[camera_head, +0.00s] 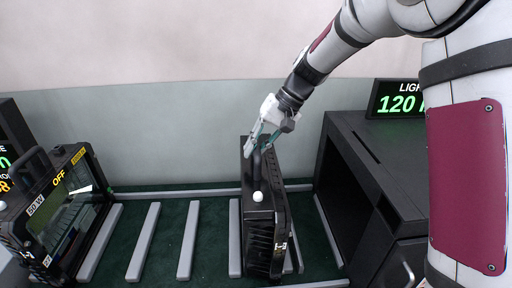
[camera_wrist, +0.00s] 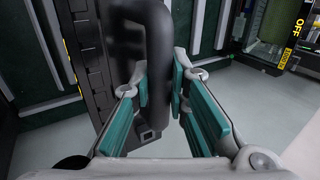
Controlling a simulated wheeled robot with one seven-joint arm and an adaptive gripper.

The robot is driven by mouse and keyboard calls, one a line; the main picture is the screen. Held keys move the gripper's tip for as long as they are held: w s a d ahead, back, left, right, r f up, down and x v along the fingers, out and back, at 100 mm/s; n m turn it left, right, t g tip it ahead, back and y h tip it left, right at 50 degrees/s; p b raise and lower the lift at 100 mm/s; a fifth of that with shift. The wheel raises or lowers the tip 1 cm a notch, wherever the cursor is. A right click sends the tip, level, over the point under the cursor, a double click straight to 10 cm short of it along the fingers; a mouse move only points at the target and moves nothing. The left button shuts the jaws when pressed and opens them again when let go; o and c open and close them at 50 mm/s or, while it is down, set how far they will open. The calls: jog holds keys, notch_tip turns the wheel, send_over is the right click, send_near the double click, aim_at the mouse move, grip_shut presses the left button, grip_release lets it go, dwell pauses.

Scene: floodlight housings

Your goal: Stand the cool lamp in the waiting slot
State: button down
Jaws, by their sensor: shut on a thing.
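A black floodlight lamp (camera_head: 257,222) with a finned side and a white knob stands upright, edge-on, among the grey rails at the middle of the head view. I cannot tell whether its base touches the green floor. My gripper (camera_head: 262,138) is at the lamp's top and is shut on its dark bar handle. In the wrist view the handle (camera_wrist: 156,55) runs between the teal finger pads of my gripper (camera_wrist: 162,88). Another lamp (camera_head: 62,208), marked "50 W" and "OFF", sits tilted at the left; part of it shows in the wrist view (camera_wrist: 270,22).
Grey rails (camera_head: 143,241) divide the green floor (camera_head: 165,236) into slots; several to the left of the held lamp are empty. A dark cabinet (camera_head: 375,160) with an open front stands right, bearing a green-lit display (camera_head: 398,100). Another display (camera_head: 8,155) is at the left edge.

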dwell(0.4)
jog(key=c, duration=1.5)
grip_release()
jog(key=shift+o, duration=0.2)
jog(key=shift+s+f, duration=0.1)
jog(key=shift+f, duration=0.2)
jog(key=v, duration=1.2)
jog(key=s+d+r+t+h, duration=0.1)
jog(key=s+d+r+h, duration=0.1)
jog(key=s, duration=0.5)
jog(key=s+d+r+t+h, duration=0.1)
jog(key=s+r, duration=0.1)
jog(key=s, duration=0.5)
jog(key=s+d+f+t+h, duration=0.1)
jog(key=s+d+f, duration=0.1)
jog(key=s, duration=0.6)
jog(key=s+d+f+t+h, duration=0.2)
jog(key=s+d+f, duration=0.1)
jog(key=s, duration=0.5)
jog(key=shift+d, duration=0.35)
